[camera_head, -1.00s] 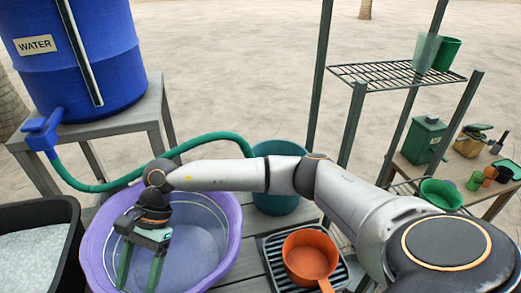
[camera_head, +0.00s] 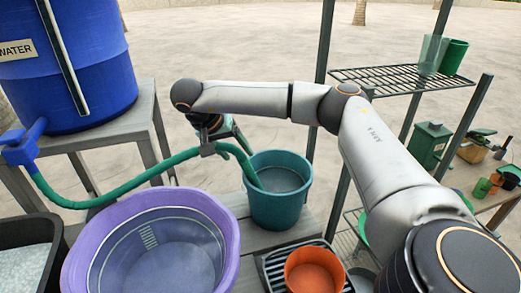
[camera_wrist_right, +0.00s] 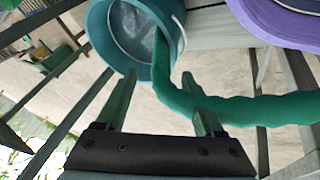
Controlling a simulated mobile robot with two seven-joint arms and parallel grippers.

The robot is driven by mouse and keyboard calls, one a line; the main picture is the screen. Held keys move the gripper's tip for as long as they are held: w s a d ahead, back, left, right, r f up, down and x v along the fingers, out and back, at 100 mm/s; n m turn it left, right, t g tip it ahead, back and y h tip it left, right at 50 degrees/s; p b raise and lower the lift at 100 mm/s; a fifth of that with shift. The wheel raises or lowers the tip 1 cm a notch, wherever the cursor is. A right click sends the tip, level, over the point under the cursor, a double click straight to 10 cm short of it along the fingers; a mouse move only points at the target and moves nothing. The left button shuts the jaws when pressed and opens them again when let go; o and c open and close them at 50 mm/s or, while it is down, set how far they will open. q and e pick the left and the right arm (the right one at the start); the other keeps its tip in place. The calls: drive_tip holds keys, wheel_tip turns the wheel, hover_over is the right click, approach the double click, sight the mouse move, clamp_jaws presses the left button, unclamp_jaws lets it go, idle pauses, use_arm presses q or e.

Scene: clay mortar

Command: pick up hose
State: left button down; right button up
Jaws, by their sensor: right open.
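The green hose (camera_head: 110,190) runs from the blue tap of the water barrel, rises to the right, and its end dips into the teal bucket (camera_head: 283,208). My right gripper (camera_head: 222,135) is open above the hose near the bucket, pointing down. In the right wrist view the hose (camera_wrist_right: 265,110) bends out of the bucket (camera_wrist_right: 108,45) and passes at the right finger of the open gripper (camera_wrist_right: 157,95). I cannot tell whether hose and finger touch. My left gripper is not in view.
A purple basin (camera_head: 225,250) stands in front of the hose. The blue water barrel (camera_head: 85,75) stands on a grey stand at left. An orange pot (camera_head: 313,272) sits on a rack at right. A metal shelf (camera_head: 395,77) stands beyond my right arm.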

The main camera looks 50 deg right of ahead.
sight(240, 159)
drive_tip(key=x, duration=0.6)
drive_tip(key=shift+f, duration=0.3)
drive_tip(key=shift+c, duration=0.2)
clamp_jaws()
